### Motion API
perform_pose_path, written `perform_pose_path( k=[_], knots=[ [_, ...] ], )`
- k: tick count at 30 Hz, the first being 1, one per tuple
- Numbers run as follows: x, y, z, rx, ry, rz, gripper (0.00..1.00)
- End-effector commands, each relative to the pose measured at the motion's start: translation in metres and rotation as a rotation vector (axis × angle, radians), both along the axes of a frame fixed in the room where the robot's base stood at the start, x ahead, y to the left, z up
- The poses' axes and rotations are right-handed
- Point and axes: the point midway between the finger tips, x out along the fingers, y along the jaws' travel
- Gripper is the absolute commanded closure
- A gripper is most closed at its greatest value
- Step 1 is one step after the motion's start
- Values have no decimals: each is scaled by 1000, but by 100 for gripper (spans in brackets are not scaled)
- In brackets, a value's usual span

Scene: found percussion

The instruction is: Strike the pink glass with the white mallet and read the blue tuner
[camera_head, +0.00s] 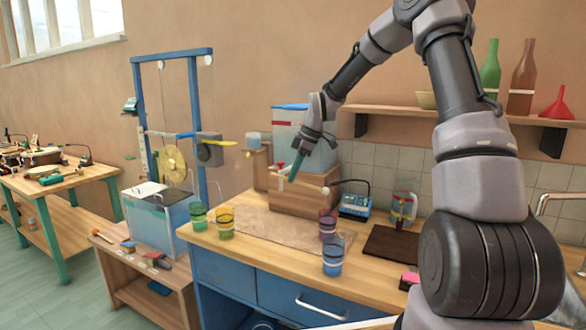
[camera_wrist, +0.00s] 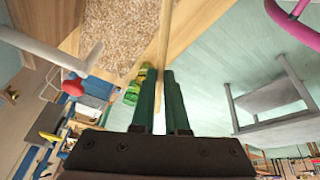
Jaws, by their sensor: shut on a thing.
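My gripper (camera_head: 294,173) has green fingers and is held above the back of the workbench, in front of the wooden box. In the wrist view the fingers (camera_wrist: 160,98) are shut on a thin pale wooden stick, the handle of the mallet (camera_wrist: 164,45). Its white head cannot be made out clearly. The pink glass (camera_head: 327,224) stands upright on the bench's right part, to the right of and below my gripper, apart from it. The blue tuner (camera_head: 355,206) stands behind the glass, with a black bent cable over it; its reading is too small to tell.
A blue glass (camera_head: 333,258) stands in front of the pink one. A water tank (camera_head: 290,128) with a red tap sits on a wooden box (camera_head: 300,197). A dark board (camera_head: 390,244) lies right. A beige mat (camera_head: 270,228) is mostly clear.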

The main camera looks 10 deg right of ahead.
Motion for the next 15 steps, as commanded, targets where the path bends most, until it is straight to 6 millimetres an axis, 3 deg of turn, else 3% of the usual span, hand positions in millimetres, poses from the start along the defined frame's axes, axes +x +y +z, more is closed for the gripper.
perform_pose_path(
  k=[11, 15],
  knots=[
    [0, 0, 0, 0, 0, 0, 100],
    [0, -5, -13, 35, 2, -4, 100]
  ],
)
